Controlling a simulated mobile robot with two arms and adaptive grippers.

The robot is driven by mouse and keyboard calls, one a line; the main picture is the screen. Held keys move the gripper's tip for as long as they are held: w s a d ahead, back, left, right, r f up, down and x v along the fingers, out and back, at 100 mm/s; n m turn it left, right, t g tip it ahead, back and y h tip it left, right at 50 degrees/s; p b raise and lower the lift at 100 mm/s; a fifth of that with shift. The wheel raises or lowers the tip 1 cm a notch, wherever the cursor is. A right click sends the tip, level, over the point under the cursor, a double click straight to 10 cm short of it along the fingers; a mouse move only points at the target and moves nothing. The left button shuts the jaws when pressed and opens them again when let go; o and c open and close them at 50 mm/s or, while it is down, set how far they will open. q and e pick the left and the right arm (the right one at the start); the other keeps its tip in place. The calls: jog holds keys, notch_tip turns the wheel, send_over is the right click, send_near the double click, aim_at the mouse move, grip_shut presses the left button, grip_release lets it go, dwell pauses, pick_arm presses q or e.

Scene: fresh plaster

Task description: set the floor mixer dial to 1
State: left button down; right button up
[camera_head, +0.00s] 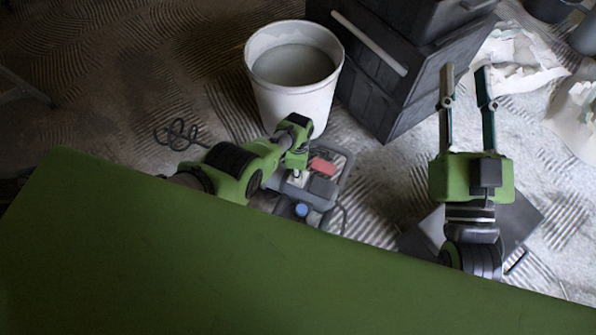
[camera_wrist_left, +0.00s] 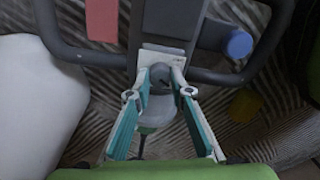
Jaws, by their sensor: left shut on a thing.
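The floor mixer (camera_head: 323,187) is on the floor at the centre, with a dark frame, a red part and a blue knob; its frame also shows in the left wrist view (camera_wrist_left: 215,76). My left gripper (camera_head: 297,174) reaches down to it. In the left wrist view my left gripper (camera_wrist_left: 161,76) has its fingertips closed on the small grey dial (camera_wrist_left: 161,83) in front of a pale plate. The dial's setting cannot be read, and its head view is hidden by my gripper. My right gripper (camera_head: 465,70) is open and empty at the right, away from the mixer.
A white bucket (camera_head: 292,100) with grey content stands behind the mixer. Dark drawers or crates (camera_head: 385,85) are to its right. Torn pale sheets (camera_head: 520,52) lie at the upper right. A dark coiled wire (camera_head: 180,133) lies left of the mixer. Ridged plaster covers the floor.

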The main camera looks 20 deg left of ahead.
pick_arm(q)
jog(key=shift+a, duration=0.15)
jog(key=c, duration=1.8)
grip_release()
jog(key=shift+r, duration=0.1)
jog(key=shift+w+r, duration=0.1)
jog(key=shift+r, duration=5.8)
